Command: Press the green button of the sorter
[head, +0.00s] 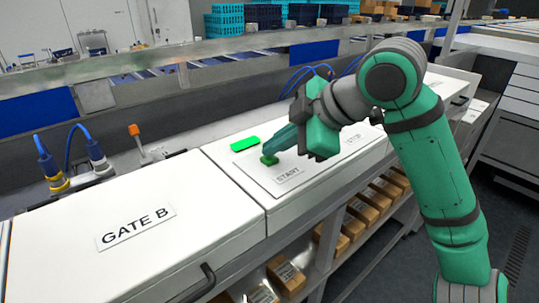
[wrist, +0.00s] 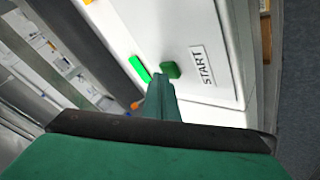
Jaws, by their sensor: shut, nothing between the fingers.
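The green button (head: 269,160) sits on the sorter's white panel, beside the START label (head: 288,174). In the wrist view the button (wrist: 171,70) shows just beyond my fingertips, with the START label (wrist: 202,66) to its right. My gripper (head: 268,153) is shut and empty, its fingers slanting down to the button. In the wrist view the tips of my gripper (wrist: 160,78) overlap or border the button's near edge. I cannot tell whether they touch it. A bright green strip (head: 245,143) is lit beside the button; it also shows in the wrist view (wrist: 140,69).
A STOP label (head: 354,138) is farther right on the panel, partly behind my gripper. A white GATE B box (head: 135,228) with a dark handle stands at the left. Blue cables and an orange-topped fitting (head: 135,131) are behind it. Brown boxes (head: 286,276) fill the shelf below.

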